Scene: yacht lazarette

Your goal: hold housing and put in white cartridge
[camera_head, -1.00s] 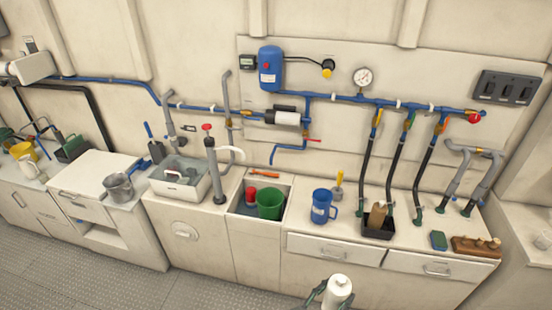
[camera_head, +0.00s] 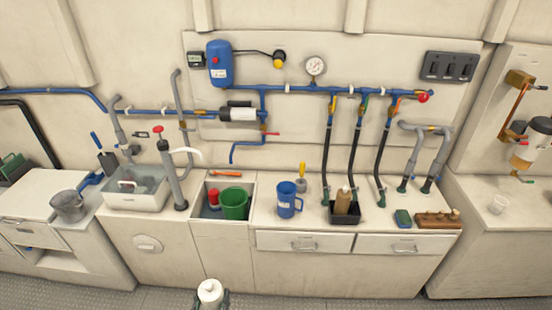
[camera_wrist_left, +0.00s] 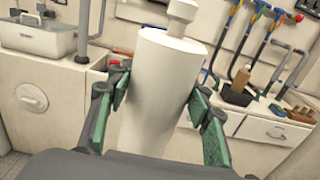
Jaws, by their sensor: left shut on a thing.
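My left gripper (camera_head: 210,302) is shut on a white cartridge (camera_head: 210,290), low in the head view and in front of the counter. The left wrist view shows the white cartridge (camera_wrist_left: 158,85) upright, slightly tilted, with a narrower knob on top. The green finger pads of the left gripper (camera_wrist_left: 160,100) press on its two sides. A wall-mounted unit (camera_head: 530,150) with a dark top and pale body is at the far right of the head view. It may be the housing, but I cannot tell for sure. My right gripper is not in view.
The counter holds a sink (camera_head: 137,198), a green bucket (camera_head: 235,204), a blue mug (camera_head: 288,203) and a black tray (camera_head: 345,216). Hoses and pipes line the back wall.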

